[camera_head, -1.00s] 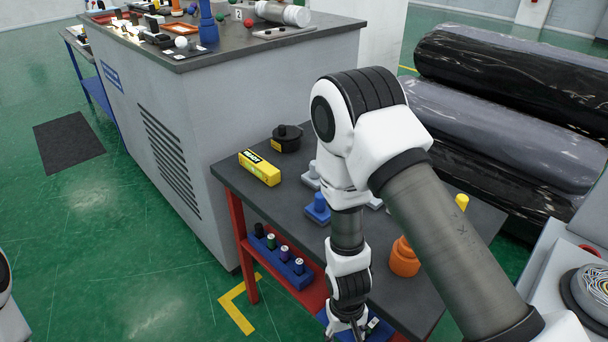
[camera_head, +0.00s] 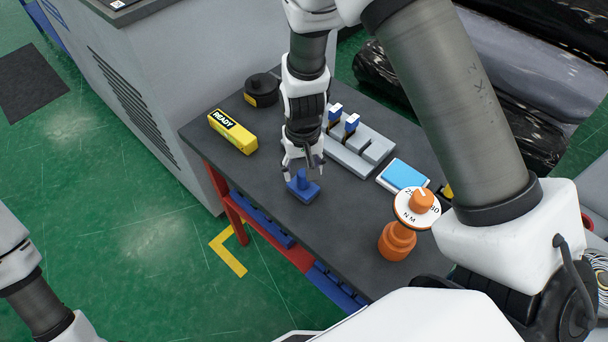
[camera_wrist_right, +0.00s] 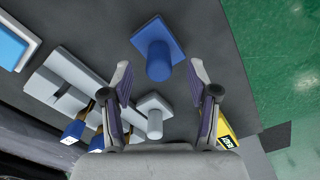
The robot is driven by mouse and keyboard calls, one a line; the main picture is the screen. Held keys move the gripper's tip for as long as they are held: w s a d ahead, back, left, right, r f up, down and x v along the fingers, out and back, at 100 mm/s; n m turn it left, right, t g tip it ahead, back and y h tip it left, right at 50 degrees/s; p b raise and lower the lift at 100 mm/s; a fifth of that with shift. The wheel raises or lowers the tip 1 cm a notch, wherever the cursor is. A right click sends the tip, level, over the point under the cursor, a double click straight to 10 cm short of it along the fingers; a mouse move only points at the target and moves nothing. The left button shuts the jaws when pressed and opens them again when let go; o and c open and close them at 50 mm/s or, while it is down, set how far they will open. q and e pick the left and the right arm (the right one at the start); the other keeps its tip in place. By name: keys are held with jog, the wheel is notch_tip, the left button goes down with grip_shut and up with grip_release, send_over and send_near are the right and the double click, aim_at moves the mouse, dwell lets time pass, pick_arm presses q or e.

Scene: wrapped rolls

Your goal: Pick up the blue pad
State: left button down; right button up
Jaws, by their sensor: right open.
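A dark blue square pad with an upright round knob (camera_head: 304,190) sits on the dark grey table top; it also shows in the right wrist view (camera_wrist_right: 158,48). My right gripper (camera_head: 303,167) points down over it, with its fingertips close to the knob. In the right wrist view the gripper (camera_wrist_right: 160,72) is open and empty, and the pad lies just beyond the fingertips, roughly centred between them. I cannot tell the exact gap in height. My left gripper is out of view; only part of my left arm shows.
A grey knobbed pad (camera_wrist_right: 154,112) is close by. A grey holder (camera_head: 352,158) with blue-topped pieces, a light blue slab on a white base (camera_head: 405,175), an orange dial tool (camera_head: 398,240), a yellow READY box (camera_head: 233,132) and a black round case (camera_head: 262,88) share the table.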

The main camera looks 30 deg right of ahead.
aim_at(302, 181)
jog(key=f, duration=0.1)
jog(key=f+p, duration=0.1)
jog(key=shift+s+f, duration=0.35)
jog(key=shift+f, duration=0.05)
jog(key=f, duration=0.1)
jog(key=w+f, duration=0.1)
jog(key=shift+w+f, duration=0.15)
jog(key=shift+f, duration=0.2)
jog(key=shift+d+r, duration=0.1)
jog(key=shift+s+r, duration=0.1)
jog(key=shift+s, duration=0.15)
jog(key=c, duration=1.1)
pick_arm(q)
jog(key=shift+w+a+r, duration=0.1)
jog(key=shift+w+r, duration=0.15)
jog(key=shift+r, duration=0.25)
pick_arm(e)
grip_shut()
jog(key=shift+w, duration=0.1)
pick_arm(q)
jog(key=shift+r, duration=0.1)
